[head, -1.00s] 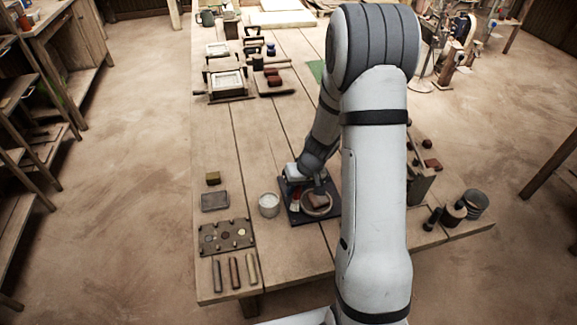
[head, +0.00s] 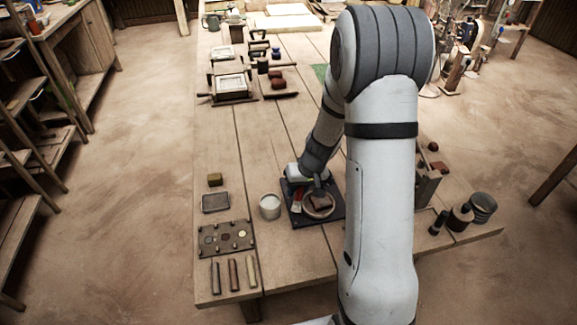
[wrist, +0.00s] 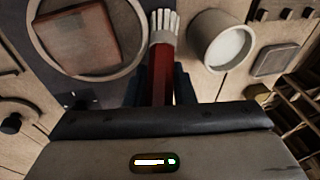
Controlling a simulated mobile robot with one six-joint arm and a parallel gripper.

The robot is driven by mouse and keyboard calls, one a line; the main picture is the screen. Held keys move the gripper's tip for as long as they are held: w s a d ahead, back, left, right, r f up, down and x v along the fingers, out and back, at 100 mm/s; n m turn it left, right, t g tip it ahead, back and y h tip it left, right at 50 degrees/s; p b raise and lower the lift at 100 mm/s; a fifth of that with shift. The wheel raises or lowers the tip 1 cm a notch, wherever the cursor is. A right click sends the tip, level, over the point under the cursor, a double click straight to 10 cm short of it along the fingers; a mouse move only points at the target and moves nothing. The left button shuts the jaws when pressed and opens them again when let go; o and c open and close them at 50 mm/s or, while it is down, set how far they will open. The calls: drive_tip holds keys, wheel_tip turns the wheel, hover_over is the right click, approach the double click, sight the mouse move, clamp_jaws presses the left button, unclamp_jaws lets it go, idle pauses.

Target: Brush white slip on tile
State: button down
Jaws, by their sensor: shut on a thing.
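My gripper (wrist: 162,88) is shut on a brush with a red handle (wrist: 161,72) and pale bristles (wrist: 164,22). In the head view the brush (head: 297,203) shows beside the round pale dish. A reddish-brown square tile (wrist: 78,42) lies inside the round dish (wrist: 140,47) on a dark board (head: 300,222). In the head view the tile (head: 319,203) also shows in the dish. The bristles are beside the dish, between it and a pale cup of white slip (wrist: 226,48). The cup (head: 270,207) stands left of the board. I see no white on the tile.
A dark block (head: 216,202), a yellowish sponge-like block (head: 215,180), a dark plate with small discs (head: 227,238) and several rods (head: 233,274) lie at the left. Dark jars (head: 483,205) stand at the right. Mid-table planks behind the board are clear.

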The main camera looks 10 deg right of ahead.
wheel_tip(320, 180, up, 11)
drive_tip(key=a+p, duration=0.1)
drive_tip(key=p, duration=0.3)
drive_tip(key=shift+a+p, duration=0.3)
drive_tip(key=shift+p, duration=0.05)
drive_tip(key=shift+s, duration=0.1)
idle(0.3)
